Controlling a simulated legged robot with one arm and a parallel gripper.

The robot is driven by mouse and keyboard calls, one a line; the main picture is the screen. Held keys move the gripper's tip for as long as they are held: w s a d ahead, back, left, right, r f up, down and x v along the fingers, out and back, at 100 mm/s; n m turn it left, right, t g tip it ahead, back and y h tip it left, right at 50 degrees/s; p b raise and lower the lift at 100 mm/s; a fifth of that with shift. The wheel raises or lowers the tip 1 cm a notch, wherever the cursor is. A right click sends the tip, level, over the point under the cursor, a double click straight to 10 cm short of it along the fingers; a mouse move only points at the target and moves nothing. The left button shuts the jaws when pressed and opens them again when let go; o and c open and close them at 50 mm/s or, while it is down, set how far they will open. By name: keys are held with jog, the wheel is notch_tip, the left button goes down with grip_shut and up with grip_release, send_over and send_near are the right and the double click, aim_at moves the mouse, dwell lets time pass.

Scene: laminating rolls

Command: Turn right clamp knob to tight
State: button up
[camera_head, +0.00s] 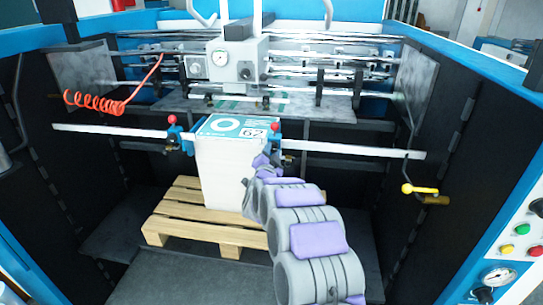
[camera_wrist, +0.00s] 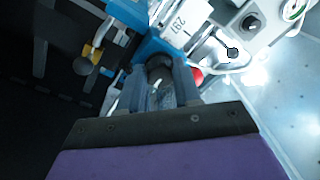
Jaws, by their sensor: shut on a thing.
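The right clamp (camera_head: 274,134) is a blue block with a red ball on top, on the white rail beside the stack of white sheets (camera_head: 222,180). In the wrist view the clamp's blue body (camera_wrist: 150,46) and its red ball (camera_wrist: 197,76) show just past my fingers. My gripper (camera_wrist: 160,84) is shut on a dark round knob (camera_wrist: 159,66) under the clamp. In the head view my purple and grey arm reaches up from the bottom to the clamp and mostly hides the knob and my gripper. The knob's turn position cannot be read.
The left clamp (camera_head: 173,129) with its red ball stands at the stack's other side. The stack rests on a wooden pallet (camera_head: 175,220). A yellow handle (camera_head: 420,189) sticks out at the right. A coiled red hose (camera_head: 95,98) hangs at the left. Rollers and a gauge unit lie behind.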

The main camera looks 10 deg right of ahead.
jog(key=shift+f, duration=0.3)
jog(key=o, duration=0.9)
jog(key=shift+o, duration=0.8)
jog(key=shift+r, duration=0.15)
jog(key=shift+s+a, duration=0.1)
jog(key=p+v, duration=0.2)
jog(key=v, duration=1.5)
jog(key=shift+p, duration=0.3)
jog(key=shift+s+a, duration=0.1)
